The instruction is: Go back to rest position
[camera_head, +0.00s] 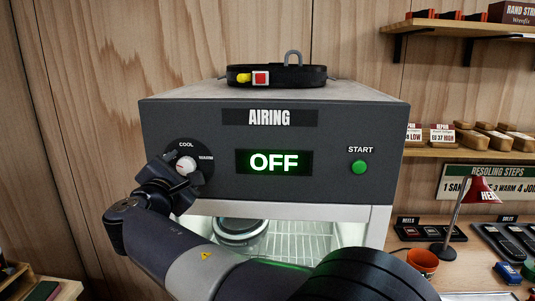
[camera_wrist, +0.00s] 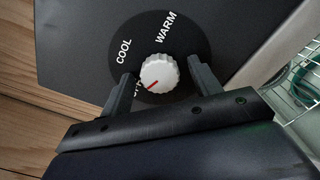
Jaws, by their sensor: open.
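My gripper (camera_head: 172,176) is at the dial on the left of the airing cabinet's front (camera_head: 220,190). The wrist view shows my gripper (camera_wrist: 160,76) open, one finger on each side of the white knob (camera_wrist: 159,73). I cannot tell whether the fingers touch it. The knob's red mark points down and left, toward a label partly hidden by a finger. COOL and WARM are readable on the dial. In the head view the knob (camera_head: 184,166) shows just above my gripper. The lit display (camera_head: 274,162) reads OFF.
A green START button (camera_head: 359,167) is at the cabinet's right. A black strap with a red and yellow buckle (camera_head: 277,76) lies on top. A jar (camera_head: 236,232) stands inside on a wire rack. Shelves and a bench with a red lamp (camera_head: 482,190) are at right.

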